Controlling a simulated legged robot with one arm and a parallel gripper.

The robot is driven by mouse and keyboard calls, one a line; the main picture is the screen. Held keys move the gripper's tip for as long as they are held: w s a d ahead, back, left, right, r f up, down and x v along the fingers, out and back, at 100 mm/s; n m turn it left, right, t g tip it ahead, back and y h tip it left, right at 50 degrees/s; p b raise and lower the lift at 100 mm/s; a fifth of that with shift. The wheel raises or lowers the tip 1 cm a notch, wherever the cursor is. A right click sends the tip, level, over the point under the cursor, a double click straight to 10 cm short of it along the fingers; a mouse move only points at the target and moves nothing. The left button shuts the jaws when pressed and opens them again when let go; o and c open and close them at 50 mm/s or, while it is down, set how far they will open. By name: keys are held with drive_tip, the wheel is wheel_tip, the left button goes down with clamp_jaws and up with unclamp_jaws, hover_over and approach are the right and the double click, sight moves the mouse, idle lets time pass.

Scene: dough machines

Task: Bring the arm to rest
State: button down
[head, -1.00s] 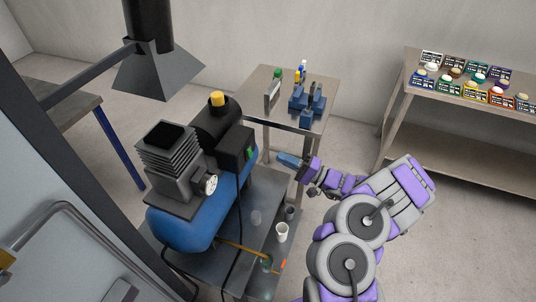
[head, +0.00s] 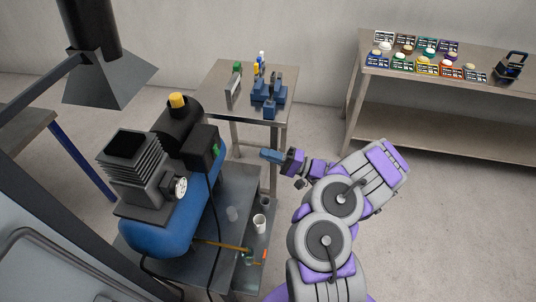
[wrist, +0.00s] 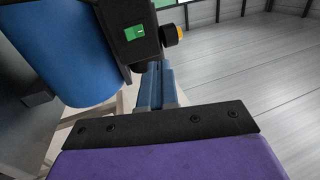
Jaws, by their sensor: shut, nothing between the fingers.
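My arm, grey and purple, shows in the head view, bent above the floor to the right of the compressor. My gripper (head: 268,155) has blue fingers and points left, close to the front of the small metal table. In the wrist view, my gripper (wrist: 156,86) shows its two blue fingers pressed together with nothing between them. The blue compressor tank (wrist: 80,50) and its black box with a green switch (wrist: 134,33) are beyond the fingers there. I cannot tell whether the fingertips touch anything.
The compressor (head: 165,225) stands on a grey cart (head: 240,190) with a white cup (head: 259,223) on its lower level. The small metal table (head: 215,90) holds a blue device (head: 268,95). A long table (head: 350,85) bears several labelled boxes. Open floor (head: 450,210) lies to the right.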

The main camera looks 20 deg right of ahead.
drive_tip(key=shift+a, duration=0.2)
drive_tip(key=s+a+r+n+g+y, duration=0.35)
drive_tip(key=a+r+n+g, duration=0.25)
drive_tip(key=a+r+g, duration=0.55)
drive_tip(key=s+a+r+n+g+h, duration=0.3)
drive_tip(key=s+a+r+g+h, duration=0.2)
drive_tip(key=s+a, duration=0.55)
drive_tip(key=s+a+n+g+h, duration=0.1)
drive_tip(key=s+h, duration=0.7)
drive_tip(key=s, duration=0.6)
drive_tip(key=s+d+f+m+t+h, duration=0.2)
drive_tip(key=s+d+h, duration=0.5)
drive_tip(key=d, duration=0.4)
drive_tip(key=shift+s+d+m+t, duration=0.25)
drive_tip(key=shift+s+m+t, duration=0.15)
drive_tip(key=shift+s+t, duration=0.35)
drive_tip(key=shift+h, duration=0.25)
